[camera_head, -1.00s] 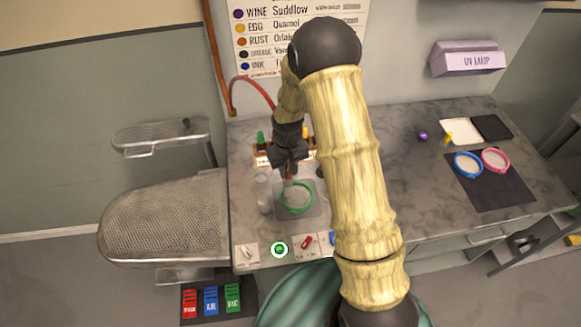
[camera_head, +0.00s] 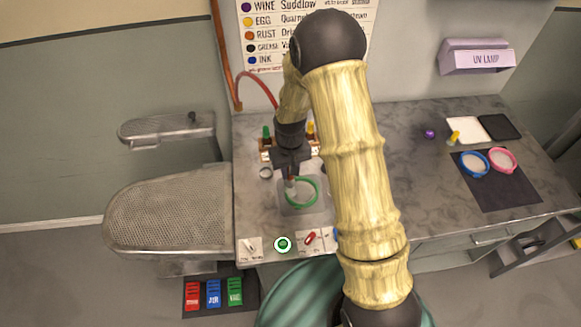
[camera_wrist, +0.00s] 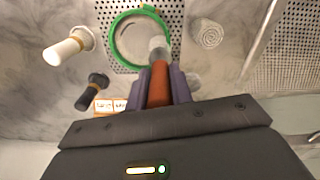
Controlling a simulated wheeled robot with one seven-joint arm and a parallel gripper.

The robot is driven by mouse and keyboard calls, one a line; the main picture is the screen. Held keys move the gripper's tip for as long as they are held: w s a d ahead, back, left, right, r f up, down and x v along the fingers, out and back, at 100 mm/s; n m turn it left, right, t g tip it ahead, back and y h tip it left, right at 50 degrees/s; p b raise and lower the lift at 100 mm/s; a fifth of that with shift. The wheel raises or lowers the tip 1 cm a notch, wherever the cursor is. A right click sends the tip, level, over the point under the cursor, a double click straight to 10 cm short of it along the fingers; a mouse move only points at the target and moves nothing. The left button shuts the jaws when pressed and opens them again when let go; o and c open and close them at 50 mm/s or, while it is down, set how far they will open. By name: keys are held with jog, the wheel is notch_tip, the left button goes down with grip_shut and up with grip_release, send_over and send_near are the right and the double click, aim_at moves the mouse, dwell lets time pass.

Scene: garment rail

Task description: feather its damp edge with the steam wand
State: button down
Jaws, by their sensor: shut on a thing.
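My gripper (camera_head: 291,170) is shut on the steam wand, which has a red-brown handle (camera_wrist: 159,84) and a pale, blurry tip (camera_wrist: 158,46). The wand points down at the near side of a green hoop (camera_wrist: 111,39), over its rim as seen from the wrist. The hoop also shows in the head view (camera_head: 317,193). It holds a pale fabric disc (camera_wrist: 138,38) and lies on a perforated metal plate (camera_wrist: 174,14). I cannot tell whether the tip touches the fabric. No damp edge can be made out.
A mesh pressing board (camera_head: 170,215) is left. Blue (camera_head: 462,170) and pink hoops (camera_head: 513,165) lie on a dark mat at right.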

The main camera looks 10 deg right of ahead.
jog(key=shift+s+a, duration=0.2)
jog(key=shift+s, duration=0.3)
jog(key=shift+s+d, duration=0.2)
jog(key=shift+s, duration=0.4)
jog(key=shift+s+d, duration=0.2)
jog(key=shift+s, duration=0.35)
jog(key=shift+s+d+b, duration=0.3)
jog(key=shift+s+d, duration=0.45)
jog(key=shift+d, duration=0.25)
